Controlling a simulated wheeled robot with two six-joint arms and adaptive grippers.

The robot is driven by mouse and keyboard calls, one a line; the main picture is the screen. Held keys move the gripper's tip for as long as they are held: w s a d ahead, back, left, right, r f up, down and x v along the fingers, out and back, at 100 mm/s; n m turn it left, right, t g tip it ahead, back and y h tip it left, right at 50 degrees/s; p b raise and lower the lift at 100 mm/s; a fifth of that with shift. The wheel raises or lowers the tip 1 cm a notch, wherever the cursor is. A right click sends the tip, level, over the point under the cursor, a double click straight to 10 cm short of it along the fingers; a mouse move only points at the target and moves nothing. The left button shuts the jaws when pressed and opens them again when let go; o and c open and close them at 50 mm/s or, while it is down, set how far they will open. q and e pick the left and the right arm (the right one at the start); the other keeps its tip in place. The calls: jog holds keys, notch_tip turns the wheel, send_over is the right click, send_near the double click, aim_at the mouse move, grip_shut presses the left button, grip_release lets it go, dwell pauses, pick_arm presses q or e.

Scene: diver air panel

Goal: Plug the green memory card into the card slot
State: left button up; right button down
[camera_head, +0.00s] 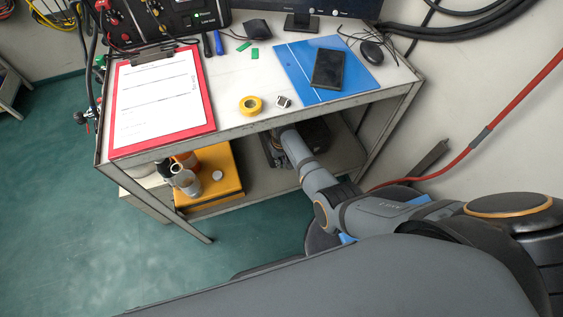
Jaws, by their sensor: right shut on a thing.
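Two small green pieces lie on the white tabletop near its back: an upright one (255,53) and a slanted one (243,46). I cannot tell which is the memory card. The black panel (165,22) at the back left has a green label (207,18), too small to read; I cannot make out the slot itself. My right arm comes in from the lower right. Its dark right gripper (274,151) is just below the table's front edge, apart from the green pieces. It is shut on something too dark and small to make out. My left gripper is not in view.
A red clipboard (117,128), yellow tape roll (251,105), small white-and-black item (283,101), blue folder (350,85) with a dark tablet (328,69) and a mouse (371,53) lie on the table. A yellow case (222,185) stands below. A red hose (515,102) runs along the right.

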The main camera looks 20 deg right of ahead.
jog(key=shift+w+b, duration=0.3)
jog(key=shift+w, duration=0.45)
dwell(1.2)
jog(key=c, duration=1.4)
grip_release()
jog(key=shift+s, duration=0.15)
